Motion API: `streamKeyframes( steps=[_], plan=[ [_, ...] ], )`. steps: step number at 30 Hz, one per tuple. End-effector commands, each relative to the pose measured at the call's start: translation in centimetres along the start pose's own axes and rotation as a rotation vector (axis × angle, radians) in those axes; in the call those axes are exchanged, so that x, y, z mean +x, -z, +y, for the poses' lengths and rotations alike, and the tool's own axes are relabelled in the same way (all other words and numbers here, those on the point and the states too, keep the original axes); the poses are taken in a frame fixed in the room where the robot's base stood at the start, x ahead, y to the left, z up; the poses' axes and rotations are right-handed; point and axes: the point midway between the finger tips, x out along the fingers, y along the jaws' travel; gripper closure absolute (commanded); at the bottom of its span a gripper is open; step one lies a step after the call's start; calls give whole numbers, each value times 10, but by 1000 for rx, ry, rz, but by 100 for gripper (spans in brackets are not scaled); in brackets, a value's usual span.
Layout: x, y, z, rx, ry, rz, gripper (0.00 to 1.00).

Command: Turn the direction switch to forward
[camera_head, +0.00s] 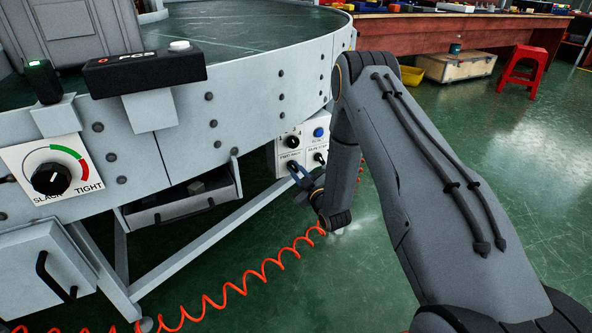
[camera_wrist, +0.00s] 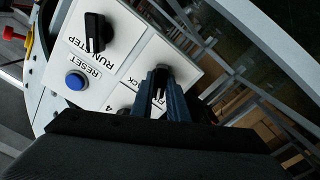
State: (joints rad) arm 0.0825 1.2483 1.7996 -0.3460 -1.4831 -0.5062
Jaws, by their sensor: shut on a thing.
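The white control panel (camera_head: 283,153) is on the side of the conveyor frame and fills the upper left of the wrist view (camera_wrist: 118,62). The direction switch (camera_head: 291,165) is its black knob at lower left in the head view, with a label ending in "ACK" in the wrist view (camera_wrist: 161,72). My gripper (camera_wrist: 161,80) reaches the panel, its two blue fingers shut on this knob from both sides. It also shows in the head view (camera_head: 299,174). The fingers hide much of the knob and label, so I cannot tell which way it points.
The panel also bears a RUN/STEP knob (camera_wrist: 95,32), a blue RESET button (camera_wrist: 76,82) and another black knob (camera_head: 292,142), all close to my gripper. A slanted frame bar (camera_head: 210,240) runs left of my gripper.

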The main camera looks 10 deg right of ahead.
Motion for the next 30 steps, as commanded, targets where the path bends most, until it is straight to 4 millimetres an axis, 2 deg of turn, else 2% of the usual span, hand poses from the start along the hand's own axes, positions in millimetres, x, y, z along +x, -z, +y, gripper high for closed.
streamKeyframes(
  steps=[9, 10, 13, 23, 26, 30],
  plan=[
    [-1, -1, -1, -2, 2, -2, 100],
    [-1, -1, -1, -2, 2, -2, 82],
    [-1, -1, -1, -1, 1, -2, 67],
    [-3, 0, 0, -1, 1, -2, 67],
    [-13, -1, 0, 0, 1, -4, 67],
    [-36, 0, 1, 1, 0, -5, 67]
  ],
)
